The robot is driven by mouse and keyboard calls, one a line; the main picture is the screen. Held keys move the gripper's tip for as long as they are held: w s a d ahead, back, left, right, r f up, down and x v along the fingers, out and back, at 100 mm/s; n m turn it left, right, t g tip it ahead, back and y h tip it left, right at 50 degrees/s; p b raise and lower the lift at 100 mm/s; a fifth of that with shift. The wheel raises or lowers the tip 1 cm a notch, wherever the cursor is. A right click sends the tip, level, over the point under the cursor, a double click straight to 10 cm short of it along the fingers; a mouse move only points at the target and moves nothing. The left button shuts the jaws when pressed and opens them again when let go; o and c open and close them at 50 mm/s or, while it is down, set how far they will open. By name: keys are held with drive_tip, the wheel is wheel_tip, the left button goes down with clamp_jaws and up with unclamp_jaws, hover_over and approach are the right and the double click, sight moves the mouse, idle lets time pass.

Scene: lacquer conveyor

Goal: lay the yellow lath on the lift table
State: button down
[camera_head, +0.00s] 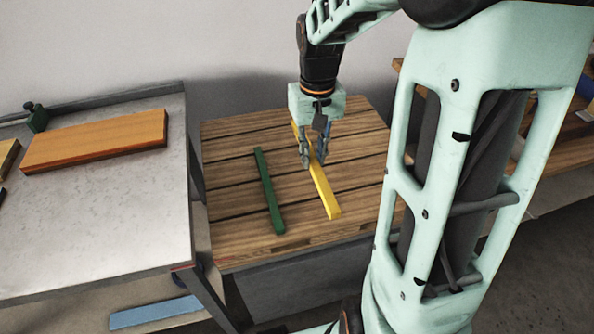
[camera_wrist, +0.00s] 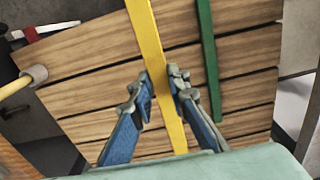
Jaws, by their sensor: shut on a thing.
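A long yellow lath (camera_head: 327,195) is over the slatted wooden top (camera_head: 228,175) in the middle of the head view. It also shows in the wrist view (camera_wrist: 149,40), running between the fingers. My gripper (camera_head: 314,160) points down and is shut on the yellow lath, with one finger on each side of it. I cannot tell whether the lath touches the slats or hangs just above them. A shorter green lath (camera_head: 268,190) lies on the slats to its left, apart from it. No label shows which surface is the lift table.
A grey metal-topped table (camera_head: 100,220) stands at the left, holding an orange-brown board (camera_head: 95,142) and a green fitting (camera_head: 36,117). A blue board (camera_head: 155,312) lies low beneath it. Wooden shelving (camera_head: 570,130) stands at the right. The metal top's front is clear.

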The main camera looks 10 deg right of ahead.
drive_tip(key=shift+s+d+f+b, duration=0.15)
drive_tip(key=shift+d+f+b, duration=0.05)
drive_tip(key=shift+f+b, duration=0.3)
drive_tip(key=shift+d+f, duration=0.1)
drive_tip(key=shift+d, duration=0.1)
drive_tip(key=w+d+f, duration=0.4)
drive_tip(key=w+d, duration=0.2)
drive_tip(key=d, duration=0.1)
drive_tip(key=b, duration=0.1)
hover_over(342, 172)
drive_tip(key=f, duration=0.4)
drive_tip(key=shift+s+a+f, duration=0.15)
drive_tip(key=shift+a+f, duration=0.15)
drive_tip(key=shift+a, duration=0.05)
drive_tip(key=shift+w+d+f, duration=0.2)
drive_tip(key=shift+d+f, duration=0.05)
drive_tip(key=shift+f, duration=0.25)
drive_tip(key=shift+d+f+b, duration=0.1)
drive_tip(key=shift+f+b, duration=0.3)
drive_tip(key=shift+f, duration=1.15)
